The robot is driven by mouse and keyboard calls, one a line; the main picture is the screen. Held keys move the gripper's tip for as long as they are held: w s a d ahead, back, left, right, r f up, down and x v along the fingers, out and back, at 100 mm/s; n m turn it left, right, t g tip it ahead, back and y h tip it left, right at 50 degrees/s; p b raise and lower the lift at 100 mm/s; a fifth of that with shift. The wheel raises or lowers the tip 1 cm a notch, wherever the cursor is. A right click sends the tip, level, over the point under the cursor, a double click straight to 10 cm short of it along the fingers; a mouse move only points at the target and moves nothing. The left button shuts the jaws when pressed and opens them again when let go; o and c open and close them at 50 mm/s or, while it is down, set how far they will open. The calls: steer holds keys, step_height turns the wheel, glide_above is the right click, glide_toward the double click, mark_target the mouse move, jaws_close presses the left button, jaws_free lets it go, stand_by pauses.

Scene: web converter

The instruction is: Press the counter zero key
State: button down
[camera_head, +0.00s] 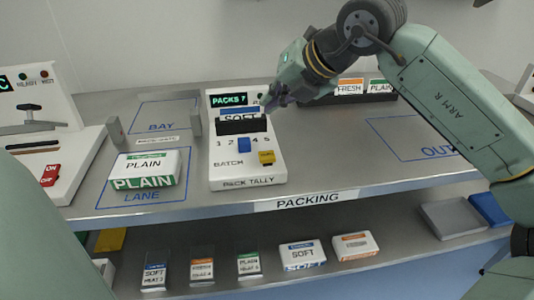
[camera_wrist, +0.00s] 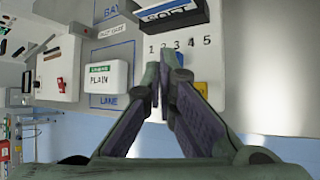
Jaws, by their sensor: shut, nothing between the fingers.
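The white pack tally counter (camera_head: 225,170) stands on the packing bench, its green display (camera_head: 229,99) reading "PACKS 7". A yellow key (camera_head: 266,157) sits at its lower right, with lettering too small to read; it also shows in the wrist view (camera_wrist: 201,87), just right of the fingertips. A blue batch marker (camera_head: 243,145) is at about 3 on the 1–5 scale. My gripper (camera_head: 270,100) is shut and empty, over the upper right of the counter. In the wrist view my gripper (camera_wrist: 165,82) covers part of the counter's face below the numbers.
A SOFT pack (camera_head: 243,114) sits in the counter's dark slot. A PLAIN pack (camera_head: 146,169) lies in the LANE outline to the left. FRESH and PLAIN packs (camera_head: 350,87) stand behind. The OUT area (camera_head: 410,138) is empty.

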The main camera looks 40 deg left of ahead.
steer(key=shift+f, duration=0.1)
steer(key=b, duration=0.6)
glide_above(270, 154)
step_height(270, 154, down, 8)
steer(key=shift+w+r, duration=0.1)
steer(key=shift+f, duration=0.45)
steer(key=shift+f+b, duration=0.1)
steer(key=shift+b, duration=0.2)
stand_by(0.6)
steer(key=shift+f+b, duration=0.3)
steer(key=shift+b, duration=0.1)
steer(key=shift+f+b, duration=0.85)
stand_by(0.8)
steer(key=shift+r, duration=0.1)
steer(key=shift+r+p, duration=0.75)
steer(key=shift+r, duration=0.45)
steer(key=shift+r, duration=0.1)
